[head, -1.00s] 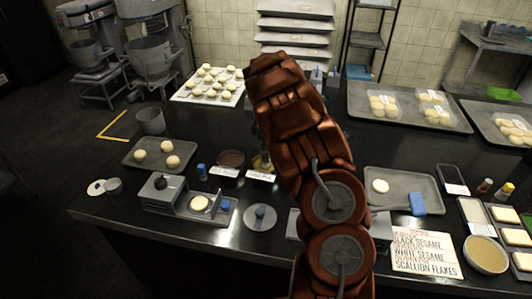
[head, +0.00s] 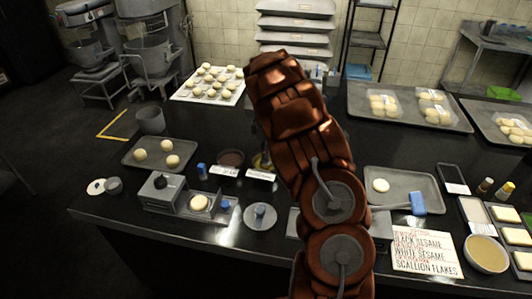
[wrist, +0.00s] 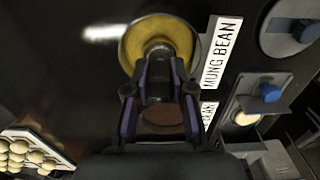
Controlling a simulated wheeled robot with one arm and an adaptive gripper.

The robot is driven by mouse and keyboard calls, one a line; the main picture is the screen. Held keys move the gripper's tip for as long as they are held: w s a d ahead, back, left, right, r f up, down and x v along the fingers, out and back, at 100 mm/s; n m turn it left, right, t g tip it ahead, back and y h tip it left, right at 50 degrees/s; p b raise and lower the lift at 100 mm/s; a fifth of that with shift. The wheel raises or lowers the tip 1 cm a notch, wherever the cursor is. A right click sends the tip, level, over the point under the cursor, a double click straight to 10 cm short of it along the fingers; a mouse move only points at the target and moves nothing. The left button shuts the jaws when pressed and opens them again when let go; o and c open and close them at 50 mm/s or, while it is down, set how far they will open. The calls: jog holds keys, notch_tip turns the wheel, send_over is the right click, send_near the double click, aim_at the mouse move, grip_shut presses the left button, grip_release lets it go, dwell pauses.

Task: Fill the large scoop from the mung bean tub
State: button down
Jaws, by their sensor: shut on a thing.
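The mung bean tub (wrist: 186,38) is a round metal tub with a yellow filling, under the fingertips in the wrist view. In the head view the tub (head: 262,162) shows beside my arm, behind its white label (head: 260,175). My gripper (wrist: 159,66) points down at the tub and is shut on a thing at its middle. I take this for the large scoop (wrist: 157,48). Only a small rounded part of it shows between the fingertips, against the yellow filling. Its bowl and how full it is cannot be told. My arm mostly hides the gripper in the head view.
A dark red-brown tub (head: 230,158) with its own label (head: 223,171) stands just left of the mung bean tub. A scale (head: 260,216) and a press with dough (head: 199,202) stand nearer the front edge. Trays of buns lie left and behind.

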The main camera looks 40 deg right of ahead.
jog(key=shift+r, duration=3.35)
